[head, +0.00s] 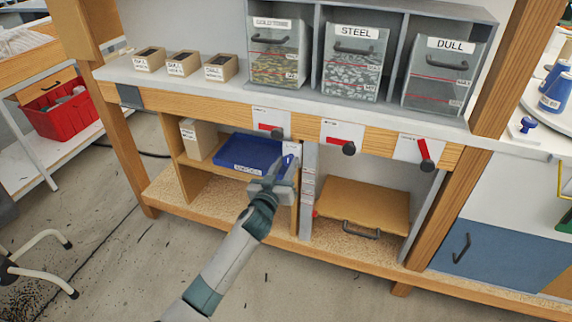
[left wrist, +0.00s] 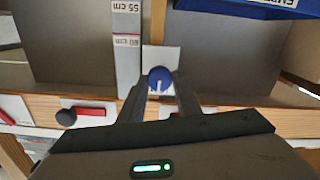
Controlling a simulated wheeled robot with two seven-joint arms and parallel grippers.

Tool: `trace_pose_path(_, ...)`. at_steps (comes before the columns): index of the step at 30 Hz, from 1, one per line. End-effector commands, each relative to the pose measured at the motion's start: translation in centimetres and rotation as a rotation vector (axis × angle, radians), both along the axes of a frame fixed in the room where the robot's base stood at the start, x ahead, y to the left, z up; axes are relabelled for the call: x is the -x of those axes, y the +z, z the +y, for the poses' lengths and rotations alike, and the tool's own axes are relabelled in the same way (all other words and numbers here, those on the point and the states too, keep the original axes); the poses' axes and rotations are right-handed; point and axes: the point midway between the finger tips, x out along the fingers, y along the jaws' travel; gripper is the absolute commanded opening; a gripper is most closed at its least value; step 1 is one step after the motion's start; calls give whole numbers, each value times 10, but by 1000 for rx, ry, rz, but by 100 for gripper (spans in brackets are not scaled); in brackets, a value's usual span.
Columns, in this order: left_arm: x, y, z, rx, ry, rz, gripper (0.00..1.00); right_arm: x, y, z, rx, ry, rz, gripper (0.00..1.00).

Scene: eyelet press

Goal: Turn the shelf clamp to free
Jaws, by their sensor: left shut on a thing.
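The shelf clamp is a round blue knob with a white mark, in front of a white plate on the wooden post; it shows in the left wrist view (left wrist: 159,77). In the head view the blue knob (head: 289,160) is partly hidden by my gripper. My left gripper (left wrist: 159,92) is shut on the knob, one finger on each side of it. In the head view the left gripper (head: 280,173) is at the post between the two lower bays. The lettering on the plate is too small to read. My right gripper is in neither view.
A blue bin (head: 246,154) sits on the shelf just left of the gripper. A grey scale strip (head: 308,185) runs upright right of it. Several dark knobs with red levers (head: 423,153) line the bench edge above. A brown panel with a handle (head: 362,205) is at lower right.

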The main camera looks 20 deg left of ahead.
Motion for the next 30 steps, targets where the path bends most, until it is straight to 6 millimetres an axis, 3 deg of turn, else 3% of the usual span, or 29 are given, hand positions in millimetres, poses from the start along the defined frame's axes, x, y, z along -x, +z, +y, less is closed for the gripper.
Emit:
trace_pose_path(11,0,2,-1,-230,1,-7,8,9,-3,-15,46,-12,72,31)
trace_pose_path(30,0,0,-3,-833,0,-27,8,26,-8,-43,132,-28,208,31)
